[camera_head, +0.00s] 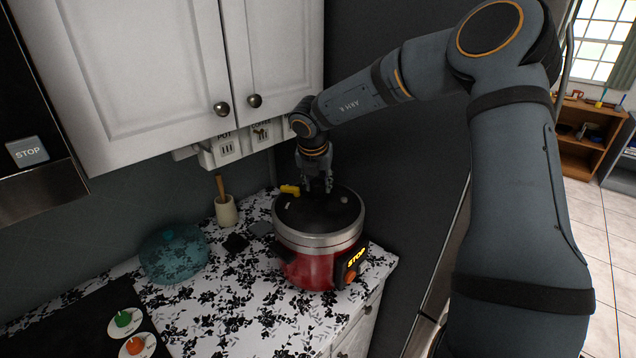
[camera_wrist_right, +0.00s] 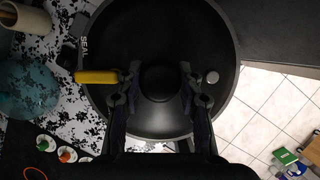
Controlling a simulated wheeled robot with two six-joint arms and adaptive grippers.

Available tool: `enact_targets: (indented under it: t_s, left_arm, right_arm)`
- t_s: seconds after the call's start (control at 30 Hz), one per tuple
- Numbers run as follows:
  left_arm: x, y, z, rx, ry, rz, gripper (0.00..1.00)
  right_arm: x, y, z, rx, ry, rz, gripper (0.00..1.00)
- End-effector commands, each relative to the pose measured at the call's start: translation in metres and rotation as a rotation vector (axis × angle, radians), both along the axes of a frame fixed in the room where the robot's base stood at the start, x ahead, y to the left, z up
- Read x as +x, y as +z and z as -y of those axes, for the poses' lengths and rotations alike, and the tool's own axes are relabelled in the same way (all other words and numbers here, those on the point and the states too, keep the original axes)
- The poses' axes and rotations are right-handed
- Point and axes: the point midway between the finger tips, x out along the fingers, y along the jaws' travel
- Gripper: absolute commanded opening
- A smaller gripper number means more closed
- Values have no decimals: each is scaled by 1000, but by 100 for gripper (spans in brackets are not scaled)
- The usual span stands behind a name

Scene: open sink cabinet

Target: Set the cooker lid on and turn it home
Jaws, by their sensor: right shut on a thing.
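The red cooker (camera_head: 306,262) stands on the floral counter near its right end, with a lit STOP panel on its front right. The black cooker lid (camera_head: 325,215) with its silver rim lies on top of the cooker and looks level. Whether it is locked cannot be told. My right gripper (camera_head: 316,184) comes down from above and is shut on the lid's central knob, which also shows in the right wrist view (camera_wrist_right: 160,82). In that view a yellow handle (camera_wrist_right: 98,77) points left, just below the word SEAL on the lid (camera_wrist_right: 160,30). My left gripper is out of view.
A teal patterned pot (camera_head: 174,256) and a utensil crock (camera_head: 226,211) stand left of the cooker. The black cooktop (camera_head: 70,330) is at the lower left. White cabinets (camera_head: 150,60) hang above, and a dark wall rises behind.

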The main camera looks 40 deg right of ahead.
Motion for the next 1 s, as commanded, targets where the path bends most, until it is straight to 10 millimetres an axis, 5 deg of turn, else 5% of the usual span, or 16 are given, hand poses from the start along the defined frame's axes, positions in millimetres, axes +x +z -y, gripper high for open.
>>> enact_targets:
  t_s: [0.2,0.23,0.43,1.0]
  left_arm:
    - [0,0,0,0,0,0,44]
    - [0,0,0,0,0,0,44]
    - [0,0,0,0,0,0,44]
    - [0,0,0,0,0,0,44]
  right_arm:
    - [1,2,0,0,-22,6,0]
    - [1,2,0,0,-22,6,38]
    - [1,1,0,1,-20,4,63]
    - [-1,0,0,7,94,3,63]
